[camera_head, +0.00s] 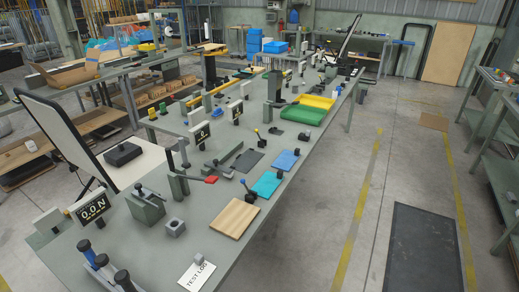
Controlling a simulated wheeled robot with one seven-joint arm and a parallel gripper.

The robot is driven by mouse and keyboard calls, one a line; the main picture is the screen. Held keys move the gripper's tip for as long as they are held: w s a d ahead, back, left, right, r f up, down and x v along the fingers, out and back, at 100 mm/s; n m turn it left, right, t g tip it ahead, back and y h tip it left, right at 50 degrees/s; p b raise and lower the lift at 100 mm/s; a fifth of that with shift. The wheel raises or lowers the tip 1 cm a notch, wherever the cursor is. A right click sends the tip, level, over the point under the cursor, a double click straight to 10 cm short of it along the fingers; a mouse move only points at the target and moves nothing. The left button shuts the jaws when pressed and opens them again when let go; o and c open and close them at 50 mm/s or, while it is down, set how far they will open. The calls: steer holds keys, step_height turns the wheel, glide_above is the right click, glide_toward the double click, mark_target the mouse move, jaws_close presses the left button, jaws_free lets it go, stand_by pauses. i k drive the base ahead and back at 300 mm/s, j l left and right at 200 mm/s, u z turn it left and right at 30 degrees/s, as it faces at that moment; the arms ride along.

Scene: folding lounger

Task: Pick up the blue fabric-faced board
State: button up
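A blue board (286,160) lies flat on the long grey-green workbench (215,262), near its right edge. A small dark knob-like piece shows at its upper right edge. The board looks plain blue, and its surface texture is too small to tell. A teal board (266,184) lies just in front of it, and a pale wooden board (234,218) lies in front of the teal one. The three are apart and in a row along the edge. My gripper is not in view.
A red-handled clamp (210,180) and a dark flat plate (248,161) sit left of the boards. Green (303,115) and yellow (317,102) trays stand behind. The floor right of the bench is open, with a dark mat (425,248).

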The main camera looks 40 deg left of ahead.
mark_target(287, 160)
steer(key=i+j+u, duration=0.1)
steer(key=i+u, duration=0.15)
steer(key=i, duration=0.3)
steer(key=i+u, duration=0.2)
steer(key=i, duration=0.4)
steer(key=i+u, duration=0.25)
steer(key=i, duration=0.3)
steer(key=i+l+u, duration=0.25)
steer(key=i, duration=0.3)
steer(key=i+u, duration=0.15)
steer(key=u, duration=0.35)
steer(key=i+u, duration=0.15)
steer(key=u, duration=0.35)
steer(key=i+l+u, duration=0.1)
steer(key=u, duration=0.35)
steer(key=i+l+u, duration=0.1)
steer(key=u, duration=0.4)
steer(key=i+l+u, duration=0.1)
steer(key=l+u, duration=0.2)
steer(key=u, duration=2.1)
